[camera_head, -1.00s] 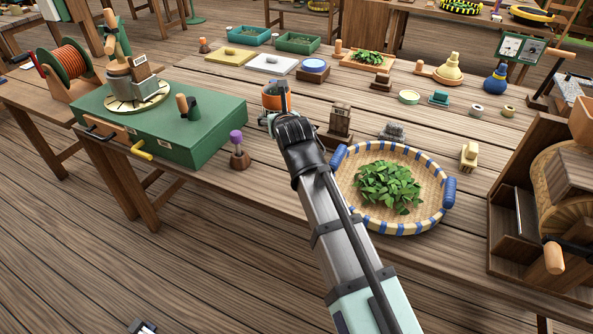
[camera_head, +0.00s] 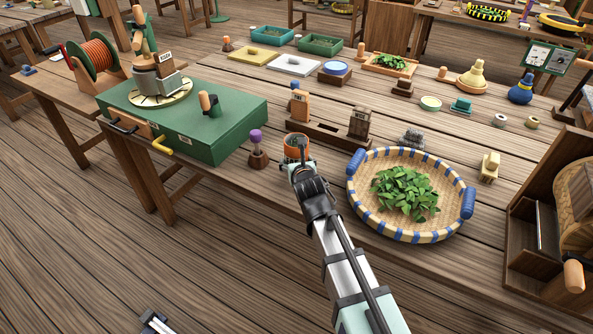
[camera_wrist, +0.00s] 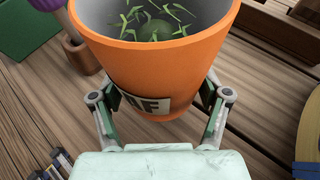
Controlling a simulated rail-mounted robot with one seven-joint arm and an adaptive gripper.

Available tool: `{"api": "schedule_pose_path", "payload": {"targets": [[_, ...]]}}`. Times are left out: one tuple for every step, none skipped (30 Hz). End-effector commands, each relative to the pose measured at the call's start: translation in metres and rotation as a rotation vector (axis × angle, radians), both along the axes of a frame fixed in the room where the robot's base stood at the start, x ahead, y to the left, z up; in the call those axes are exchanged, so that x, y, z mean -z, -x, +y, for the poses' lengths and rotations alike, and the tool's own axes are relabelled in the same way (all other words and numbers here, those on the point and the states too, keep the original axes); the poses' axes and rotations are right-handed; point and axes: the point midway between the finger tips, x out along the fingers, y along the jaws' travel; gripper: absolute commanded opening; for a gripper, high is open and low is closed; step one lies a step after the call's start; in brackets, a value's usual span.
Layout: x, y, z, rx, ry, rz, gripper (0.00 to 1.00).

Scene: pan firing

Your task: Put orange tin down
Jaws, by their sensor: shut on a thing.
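The orange tin (camera_wrist: 150,60) fills the top of the wrist view, held between the two fingers of my gripper (camera_wrist: 160,105). It is open at the top, with a dark inside holding green leaf bits, and carries a pale label partly reading "RF". In the head view the orange tin (camera_head: 296,146) is upright at the end of my arm, near the table's front edge, between the purple-knobbed stand and the leaf basket. My gripper (camera_head: 297,163) is mostly hidden by the wrist there. Whether the tin's base touches the table cannot be told.
The wooden table (camera_head: 300,205) has bare planks around the tin. The basket of leaves (camera_head: 360,205) stands to the right, the purple-knobbed stand (camera_head: 257,150) to the left. A dark wooden rack (camera_head: 328,133) with upright blocks lies behind. A green box (camera_head: 235,135) stands further left.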

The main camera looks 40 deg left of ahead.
Motion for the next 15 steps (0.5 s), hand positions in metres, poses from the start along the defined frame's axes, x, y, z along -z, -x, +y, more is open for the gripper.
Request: {"api": "schedule_pose_path", "payload": {"targets": [[0.004,0.000,0.000,0.000,0.001,-0.001,0.35],[0.008,0.000,0.000,0.000,0.001,0.000,0.35],[0.013,0.000,0.000,0.000,0.002,0.001,0.35],[0.018,0.000,0.000,0.000,0.002,0.002,0.35],[0.022,0.000,0.000,0.000,0.002,0.002,0.35],[0.027,0.000,0.000,0.000,0.001,0.001,0.35],[0.030,0.000,0.000,0.000,0.001,0.001,0.35],[0.033,0.000,0.000,0.000,0.002,0.001,0.35],[0.035,0.000,0.000,0.000,0.001,0.000,0.35],[0.036,0.000,0.000,0.000,0.001,0.000,0.35],[0.036,0.000,0.000,0.000,0.000,0.000,0.35],[0.035,0.000,0.000,0.000,0.000,0.000,0.35],[0.035,0.000,0.000,0.000,0.000,0.000,0.35],[0.035,0.000,0.000,0.000,0.000,0.000,0.35],[0.035,0.000,0.000,0.000,0.000,0.000,0.35]]}}
